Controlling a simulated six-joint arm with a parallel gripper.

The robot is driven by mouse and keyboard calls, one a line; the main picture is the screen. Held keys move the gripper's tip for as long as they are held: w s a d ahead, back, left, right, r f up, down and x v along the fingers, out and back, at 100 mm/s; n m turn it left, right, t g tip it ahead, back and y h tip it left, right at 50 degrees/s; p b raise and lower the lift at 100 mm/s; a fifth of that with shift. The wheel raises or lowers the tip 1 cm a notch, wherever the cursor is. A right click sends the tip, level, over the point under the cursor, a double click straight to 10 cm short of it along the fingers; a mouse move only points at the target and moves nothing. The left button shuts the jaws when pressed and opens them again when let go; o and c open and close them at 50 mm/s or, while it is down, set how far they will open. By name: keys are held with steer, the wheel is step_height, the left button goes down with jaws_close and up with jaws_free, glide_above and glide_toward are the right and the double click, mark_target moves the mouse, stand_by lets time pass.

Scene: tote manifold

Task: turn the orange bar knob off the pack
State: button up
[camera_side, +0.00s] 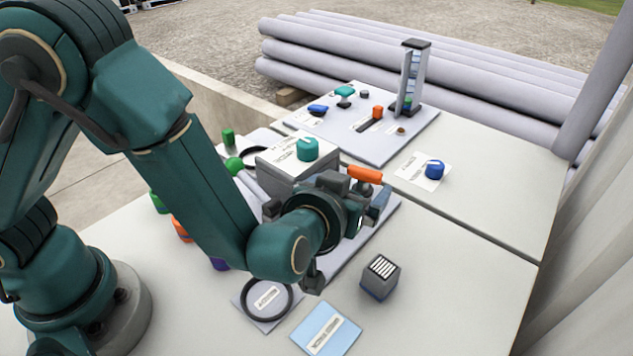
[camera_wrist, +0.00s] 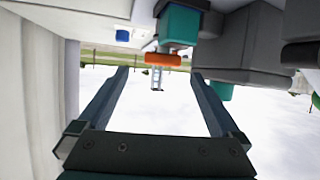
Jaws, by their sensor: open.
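The orange bar knob (camera_side: 365,174) shows as a short rounded bar just beyond my gripper (camera_side: 368,203) in the side view. In the wrist view the orange bar (camera_wrist: 163,59) lies crosswise ahead of the two fingertips, roughly centred between them. My gripper (camera_wrist: 160,73) is open with nothing between its fingers. A grey box with a white labelled top (camera_side: 279,158), which looks like the pack, stands left of the bar and carries a teal knob (camera_side: 307,149). My wrist hides part of the box and whatever the bar is mounted on.
A grey cube with a striped top (camera_side: 380,277) stands on the near table. A black ring (camera_side: 267,299) and blue card (camera_side: 325,329) lie near the front. A blue knob (camera_side: 434,169) sits on a card at right. The far board holds several small parts and a tower (camera_side: 410,78).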

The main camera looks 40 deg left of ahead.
mark_target(361, 174)
steer(key=shift+w+a+f+y, duration=0.25)
steer(key=shift+w+f+y, duration=0.05)
steer(key=shift+x, duration=2.1)
steer(key=c, duration=1.3)
steer(key=shift+a+r+m+t+h, duration=0.1)
steer(key=shift+a+m+t+h, duration=0.1)
steer(key=shift+m+h, duration=0.7)
steer(key=shift+a+m+t+h, duration=0.2)
steer(key=shift+m+h, duration=0.5)
steer(key=shift+h, duration=0.4)
steer(key=o, duration=1.3)
